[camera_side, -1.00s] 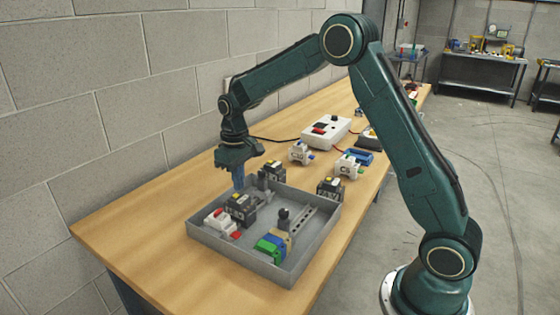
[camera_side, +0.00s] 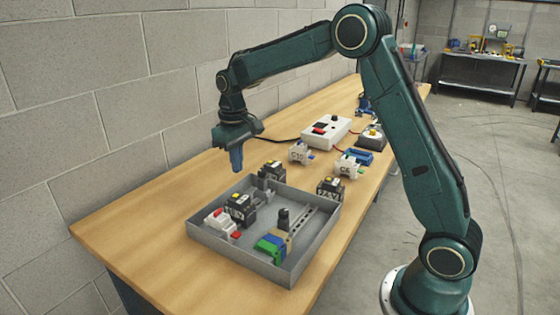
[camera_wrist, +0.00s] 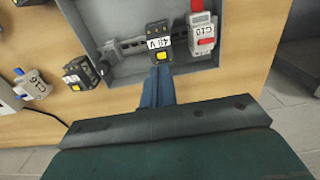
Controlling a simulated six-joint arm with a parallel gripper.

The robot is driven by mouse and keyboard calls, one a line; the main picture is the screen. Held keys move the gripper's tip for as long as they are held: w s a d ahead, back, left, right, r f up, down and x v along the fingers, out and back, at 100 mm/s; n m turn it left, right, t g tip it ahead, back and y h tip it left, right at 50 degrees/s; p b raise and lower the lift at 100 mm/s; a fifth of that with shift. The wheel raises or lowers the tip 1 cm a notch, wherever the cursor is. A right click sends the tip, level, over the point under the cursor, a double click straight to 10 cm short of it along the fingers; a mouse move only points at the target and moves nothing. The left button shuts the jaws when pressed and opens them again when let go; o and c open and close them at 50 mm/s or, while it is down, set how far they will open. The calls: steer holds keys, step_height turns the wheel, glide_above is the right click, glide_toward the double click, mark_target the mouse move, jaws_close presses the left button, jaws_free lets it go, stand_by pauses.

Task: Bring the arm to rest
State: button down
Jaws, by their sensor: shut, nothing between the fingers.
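My gripper (camera_side: 237,168) is shut and empty, pointing down above the far left part of the grey tray (camera_side: 238,262). In the wrist view its blue fingers (camera_wrist: 158,88) are together, just short of the black 48V module (camera_wrist: 158,42) in the picture. That module (camera_side: 240,208) sits in the tray beside a white and red module (camera_side: 221,223), which reads C10 in the wrist view (camera_wrist: 202,38). My fingers are clear of the modules in the side view.
Black modules (camera_side: 272,173) (camera_side: 330,189) stand by the tray's far side. White modules (camera_side: 299,152) (camera_side: 348,166), a blue holder (camera_side: 358,156) and a white control box (camera_side: 326,131) are farther back. A block wall (camera_side: 130,120) borders the bench (camera_side: 130,225). The near left bench is clear.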

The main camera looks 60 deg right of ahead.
steer(key=shift+r, duration=0.15)
steer(key=s+a+r+t, duration=0.35)
steer(key=s+r, duration=0.75)
steer(key=s, duration=0.4)
steer(key=s+a+f+t, duration=0.1)
steer(key=s+a+t, duration=0.1)
steer(key=s, duration=1.4)
steer(key=shift+f, duration=0.4)
